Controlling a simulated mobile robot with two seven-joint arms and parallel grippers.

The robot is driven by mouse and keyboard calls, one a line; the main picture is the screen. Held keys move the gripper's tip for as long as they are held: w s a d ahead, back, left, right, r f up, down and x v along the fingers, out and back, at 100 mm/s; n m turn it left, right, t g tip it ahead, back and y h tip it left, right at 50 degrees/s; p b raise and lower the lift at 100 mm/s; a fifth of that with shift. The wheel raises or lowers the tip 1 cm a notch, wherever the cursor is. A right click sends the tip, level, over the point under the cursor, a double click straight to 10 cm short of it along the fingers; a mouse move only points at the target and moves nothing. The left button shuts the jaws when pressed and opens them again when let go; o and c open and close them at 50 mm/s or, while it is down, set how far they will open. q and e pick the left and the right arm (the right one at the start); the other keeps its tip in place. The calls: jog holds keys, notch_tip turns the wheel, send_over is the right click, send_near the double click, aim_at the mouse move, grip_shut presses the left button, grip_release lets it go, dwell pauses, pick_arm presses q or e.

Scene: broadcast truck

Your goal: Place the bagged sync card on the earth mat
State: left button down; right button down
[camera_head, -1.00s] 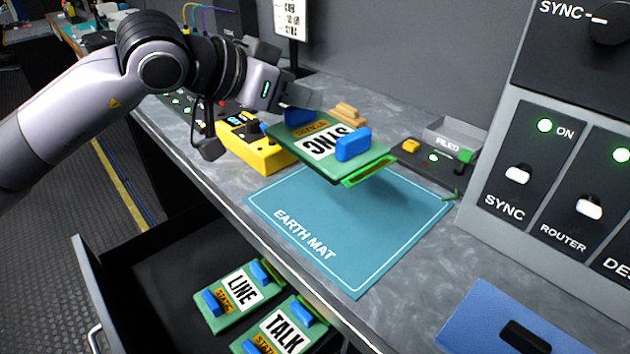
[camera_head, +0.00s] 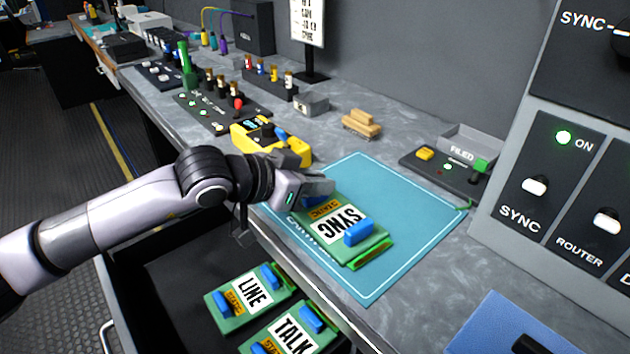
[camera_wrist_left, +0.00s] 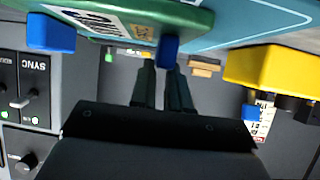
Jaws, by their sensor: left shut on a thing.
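The bagged sync card (camera_head: 339,228) is a green card with a white SYNC label, an orange static label and blue handles. It is over the front part of the teal earth mat (camera_head: 412,205); I cannot tell whether it touches the mat. My left gripper (camera_head: 326,187) is shut on the card's far blue handle, mostly hidden in the head view. In the left wrist view, the fingers (camera_wrist_left: 165,85) close on a blue handle (camera_wrist_left: 168,50) of the card (camera_wrist_left: 130,18). My right gripper is not in view.
An open drawer below the counter edge holds a LINE card (camera_head: 250,292) and a TALK card (camera_head: 291,338). A yellow device (camera_head: 290,147) stands left of the mat. A FILED tray (camera_head: 470,143) stands at the right. The mat's back half is clear.

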pick_arm(q)
jog(key=c, duration=1)
grip_release()
jog(key=shift+f, duration=0.15)
jog(key=b+v, duration=0.1)
jog(key=v, duration=1.1)
jog(key=shift+s+a, duration=0.1)
